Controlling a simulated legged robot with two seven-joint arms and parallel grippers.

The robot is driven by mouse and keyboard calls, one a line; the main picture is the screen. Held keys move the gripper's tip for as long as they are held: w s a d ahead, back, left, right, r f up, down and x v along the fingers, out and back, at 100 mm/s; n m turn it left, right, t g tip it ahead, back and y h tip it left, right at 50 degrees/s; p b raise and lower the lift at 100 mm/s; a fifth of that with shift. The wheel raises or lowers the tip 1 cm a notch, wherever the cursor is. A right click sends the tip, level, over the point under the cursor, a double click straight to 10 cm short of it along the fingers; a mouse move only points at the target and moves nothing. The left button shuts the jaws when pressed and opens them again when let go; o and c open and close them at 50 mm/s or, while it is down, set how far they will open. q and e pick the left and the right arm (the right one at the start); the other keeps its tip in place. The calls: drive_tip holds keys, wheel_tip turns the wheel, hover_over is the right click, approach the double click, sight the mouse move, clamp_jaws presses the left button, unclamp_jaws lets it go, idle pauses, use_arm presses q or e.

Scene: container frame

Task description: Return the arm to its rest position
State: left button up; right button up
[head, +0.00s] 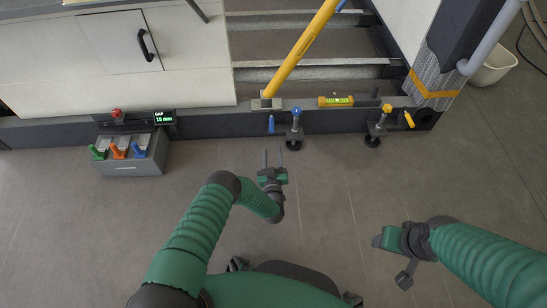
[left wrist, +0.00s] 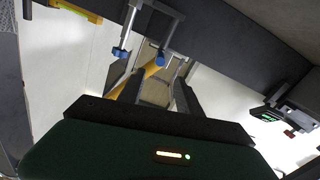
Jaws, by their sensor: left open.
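My left arm (head: 190,235) is green with dark joints and reaches forward over the floor. My left gripper (head: 273,155) is open and empty, its two thin fingers pointing toward the container frame's lower beam (head: 240,124). The fingers also show in the left wrist view (left wrist: 153,88), spread apart with nothing between them. My right arm (head: 490,262) comes in from the right. Its gripper (head: 405,262) hangs over the floor, and its finger opening does not show clearly.
A blue-knobbed clamp (head: 295,125), a yellow level (head: 336,101) and another clamp (head: 379,123) sit along the beam. A yellow pole (head: 300,50) leans above. The floor (head: 330,200) between my arms is clear.

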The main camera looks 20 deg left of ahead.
use_arm(q)
drive_tip(key=shift+a+f, duration=0.1)
idle(0.3)
